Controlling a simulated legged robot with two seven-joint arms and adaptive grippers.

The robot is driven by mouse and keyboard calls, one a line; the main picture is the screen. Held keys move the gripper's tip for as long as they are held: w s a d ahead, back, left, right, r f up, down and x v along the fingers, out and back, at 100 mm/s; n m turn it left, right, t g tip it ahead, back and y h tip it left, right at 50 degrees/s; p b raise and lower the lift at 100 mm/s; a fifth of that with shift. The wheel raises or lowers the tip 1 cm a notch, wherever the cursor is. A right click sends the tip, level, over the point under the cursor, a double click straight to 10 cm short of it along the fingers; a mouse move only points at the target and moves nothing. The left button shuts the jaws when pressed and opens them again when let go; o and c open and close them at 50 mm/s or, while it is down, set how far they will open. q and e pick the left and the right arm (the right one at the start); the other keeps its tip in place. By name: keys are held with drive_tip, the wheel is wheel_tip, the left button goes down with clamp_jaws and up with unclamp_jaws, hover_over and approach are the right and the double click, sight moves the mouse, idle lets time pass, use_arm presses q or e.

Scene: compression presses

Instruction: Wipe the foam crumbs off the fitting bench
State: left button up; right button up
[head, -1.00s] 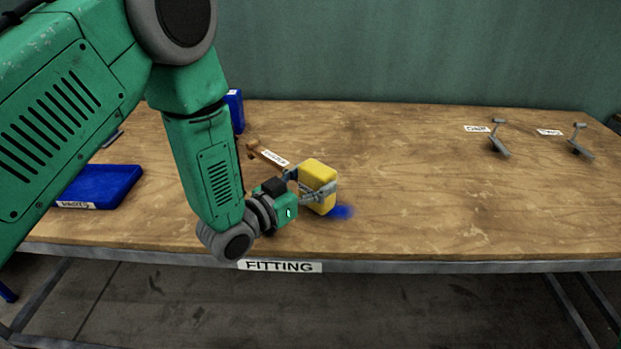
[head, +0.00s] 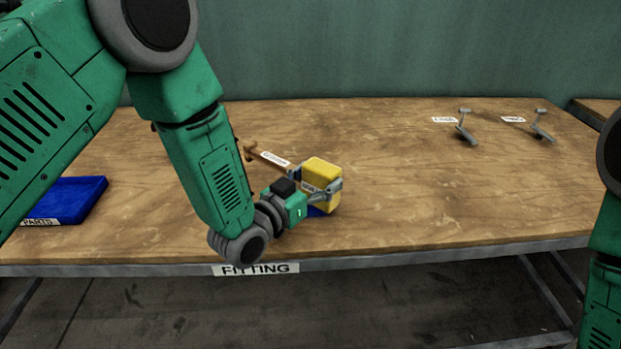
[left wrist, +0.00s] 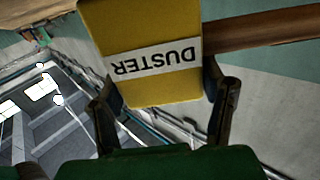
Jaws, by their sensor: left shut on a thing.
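My left gripper (head: 325,188) is shut on a yellow block-shaped duster (head: 322,171), over the front middle of the fitting bench (head: 400,190). In the left wrist view the duster (left wrist: 145,30) sits between the fingers, its DUSTER label upside down. I cannot tell whether the duster touches the bench top. A small blue patch (head: 316,211) shows just below the duster, partly covered by the gripper; I cannot tell if it is crumbs. No other crumbs can be made out. My right arm shows at the right edge, its gripper out of view.
A blue PARTS tray (head: 70,198) stands at the bench's left. Two grey clamp-like tools (head: 466,128) (head: 541,126) with labels are at the back right. The bench's right half is mostly clear.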

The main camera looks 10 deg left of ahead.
sight(334, 167)
use_arm(q)
drive_tip(key=shift+w+d+r, duration=0.1)
drive_tip(key=shift+w+d, duration=0.1)
drive_tip(key=shift+d, duration=0.55)
drive_tip(key=shift+w+d+r, duration=0.1)
drive_tip(key=shift+w+d, duration=0.1)
drive_tip(key=shift+d, duration=0.5)
drive_tip(key=shift+d+r, duration=0.15)
drive_tip(key=shift+s+a+p, duration=0.6)
drive_tip(key=shift+s+a, duration=0.75)
drive_tip(key=shift+a, duration=3.6)
drive_tip(key=shift+w+d+r, duration=0.2)
drive_tip(key=shift+w+d, duration=0.3)
drive_tip(key=shift+d, duration=1.05)
drive_tip(key=shift+w+d+r, duration=0.25)
drive_tip(key=shift+w+d, duration=0.25)
drive_tip(key=shift+d, duration=1.1)
drive_tip(key=shift+w+d+r, duration=0.2)
drive_tip(key=shift+w+d, duration=0.3)
drive_tip(key=shift+d, duration=1.05)
drive_tip(key=shift+d+r, duration=0.15)
drive_tip(key=shift+d, duration=0.05)
drive_tip(key=s+a, duration=0.1)
drive_tip(key=a, duration=0.5)
drive_tip(key=s+a+p, duration=0.1)
drive_tip(key=a, duration=0.3)
drive_tip(key=shift+s+r, duration=0.25)
drive_tip(key=shift+s, duration=0.1)
drive_tip(key=shift+d, duration=0.1)
